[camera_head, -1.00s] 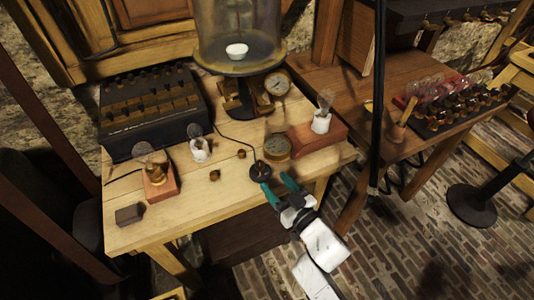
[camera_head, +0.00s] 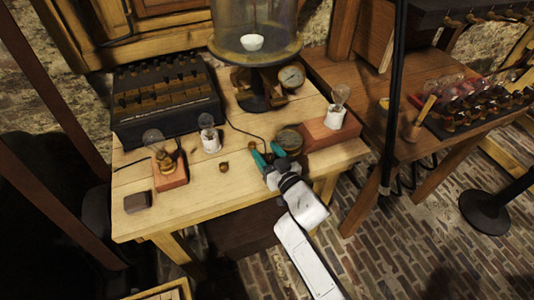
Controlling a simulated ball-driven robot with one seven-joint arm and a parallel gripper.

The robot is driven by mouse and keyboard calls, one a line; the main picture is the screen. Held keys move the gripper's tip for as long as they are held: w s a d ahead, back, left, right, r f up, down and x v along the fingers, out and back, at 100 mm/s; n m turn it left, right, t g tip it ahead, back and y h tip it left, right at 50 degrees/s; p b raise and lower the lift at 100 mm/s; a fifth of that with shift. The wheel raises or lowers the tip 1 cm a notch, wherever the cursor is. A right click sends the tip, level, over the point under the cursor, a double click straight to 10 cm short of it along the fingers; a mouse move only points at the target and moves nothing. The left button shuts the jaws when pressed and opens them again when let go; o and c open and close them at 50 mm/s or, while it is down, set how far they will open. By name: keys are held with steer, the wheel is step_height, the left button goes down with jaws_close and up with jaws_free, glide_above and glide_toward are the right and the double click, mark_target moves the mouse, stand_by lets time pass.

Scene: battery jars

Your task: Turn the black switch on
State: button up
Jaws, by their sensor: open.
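My gripper (camera_head: 267,153) reaches over the front right part of the light wooden table (camera_head: 215,185), its two teal fingers apart. The small round black switch, at the end of a thin black wire (camera_head: 245,132), is almost wholly hidden behind the fingers and the gripper body. I cannot tell whether the fingers touch it or how it is set.
A round brass gauge (camera_head: 289,138) stands just right of the fingers, and a wooden block (camera_head: 318,134) with a bulb is beyond it. Small brass knobs (camera_head: 224,168), a bulb in a white holder (camera_head: 210,140) and a dark block (camera_head: 138,202) lie to the left.

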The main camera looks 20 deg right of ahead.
steer(key=shift+c, duration=0.3)
steer(key=c, duration=0.9)
steer(key=shift+f+b, duration=0.1)
steer(key=shift+b, duration=0.25)
steer(key=shift+w+f+h+b, duration=0.15)
steer(key=shift+h+b, duration=0.15)
steer(key=shift+b, duration=0.8)
steer(key=h+b, duration=0.1)
steer(key=b, duration=0.3)
steer(key=shift+w+d+m+b, duration=0.1)
steer(key=shift+w+m+b, duration=0.1)
steer(key=shift+m+b, duration=0.15)
steer(key=m+h+b, duration=0.1)
steer(key=b, duration=0.9)
steer(key=shift+s+m+h, duration=0.15)
steer(key=shift+m+h, duration=0.1)
steer(key=shift+h, duration=0.15)
steer(key=m+h+b, duration=0.1)
steer(key=h+b, duration=0.1)
steer(key=b, duration=0.3)
steer(key=shift+s+d, duration=0.1)
steer(key=shift+s, duration=0.05)
steer(key=shift+s+d+m+h+b, duration=0.1)
steer(key=shift+m+h+b, duration=0.7)
steer(key=shift+b, duration=0.4)
steer(key=shift+r, duration=0.2)
